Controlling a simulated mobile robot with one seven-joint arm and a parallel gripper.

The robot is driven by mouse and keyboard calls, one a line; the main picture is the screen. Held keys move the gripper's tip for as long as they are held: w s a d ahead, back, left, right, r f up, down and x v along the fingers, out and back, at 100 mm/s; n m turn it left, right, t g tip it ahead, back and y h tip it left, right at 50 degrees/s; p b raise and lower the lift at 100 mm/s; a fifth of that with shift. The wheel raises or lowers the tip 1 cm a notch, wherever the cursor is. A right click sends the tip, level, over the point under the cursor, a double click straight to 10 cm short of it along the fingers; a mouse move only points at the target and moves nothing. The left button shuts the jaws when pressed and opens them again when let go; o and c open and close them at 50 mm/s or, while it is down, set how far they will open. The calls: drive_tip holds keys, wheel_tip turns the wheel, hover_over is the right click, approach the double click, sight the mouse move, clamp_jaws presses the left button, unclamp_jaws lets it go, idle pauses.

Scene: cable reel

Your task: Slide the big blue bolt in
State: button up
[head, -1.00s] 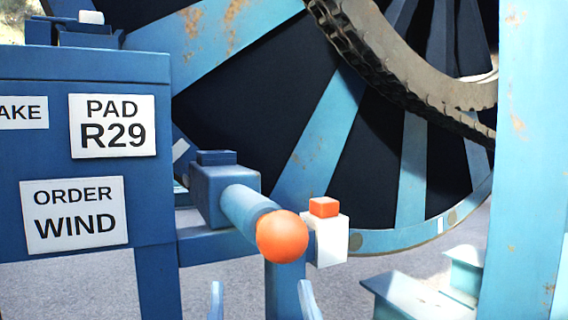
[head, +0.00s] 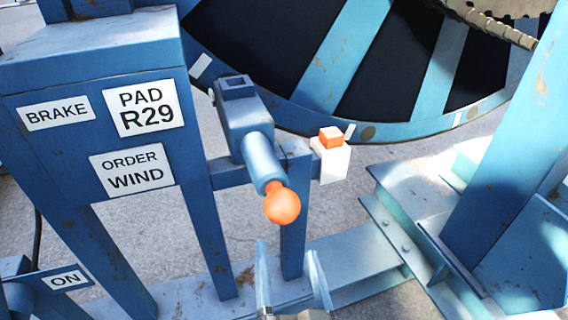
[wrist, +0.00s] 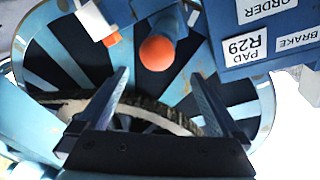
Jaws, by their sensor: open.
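The big blue bolt (head: 261,158) is a thick blue rod with an orange ball knob (head: 282,204) on its near end. It sticks out of a blue housing (head: 242,118) beside the reel. My gripper (head: 288,252) is open and empty, below and in front of the knob in the head view. In the wrist view, the knob (wrist: 157,53) shows just beyond the fingertips of my gripper (wrist: 160,74), roughly centred between them. The fingers appear apart from the knob. How deep the bolt's far end sits is hidden in the housing.
A white block with an orange top (head: 331,158) stands just right of the bolt. A blue cabinet (head: 70,145) with BRAKE, PAD R29 and ORDER WIND labels is at left. The big reel (head: 340,60) is behind. Blue frame beams (head: 350,258) run along the ground.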

sight(283, 204)
drive_tip(key=shift+m+g, duration=0.3)
drive_tip(key=w+p, duration=0.1)
drive_tip(key=w, duration=0.2)
drive_tip(key=w+p, duration=0.2)
drive_tip(key=w, duration=0.2)
drive_tip(key=w+a+p, duration=0.1)
drive_tip(key=w+p, duration=0.1)
drive_tip(key=w, duration=0.2)
drive_tip(key=shift+w+r, duration=0.2)
drive_tip(key=shift+r, duration=0.05)
clamp_jaws()
